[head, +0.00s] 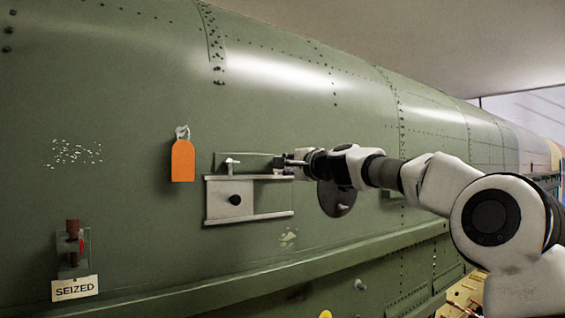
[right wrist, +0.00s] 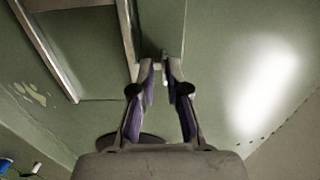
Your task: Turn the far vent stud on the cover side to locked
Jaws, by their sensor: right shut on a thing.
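My right gripper (head: 285,162) reaches in from the right to the fuselage side, at the right end of a narrow raised strip above the cover. In the right wrist view its fingertips (right wrist: 163,66) are close together on a small stud (right wrist: 164,56), mostly hidden between them. I cannot tell the stud's turn angle. Another vent stud (head: 233,162), a small pale T-shape, stands at the left on the same strip. The grey cover (head: 218,207) with a black knob (head: 235,199) sits between two rails just below. My left gripper is not in view.
A round dark plate (head: 337,199) is on the skin beneath my right wrist. An orange tag (head: 183,162) hangs left of the cover. A "SEIZED" card (head: 75,288) is below a brown-red fitting (head: 73,235) at lower left. A green ledge (head: 250,275) runs along below.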

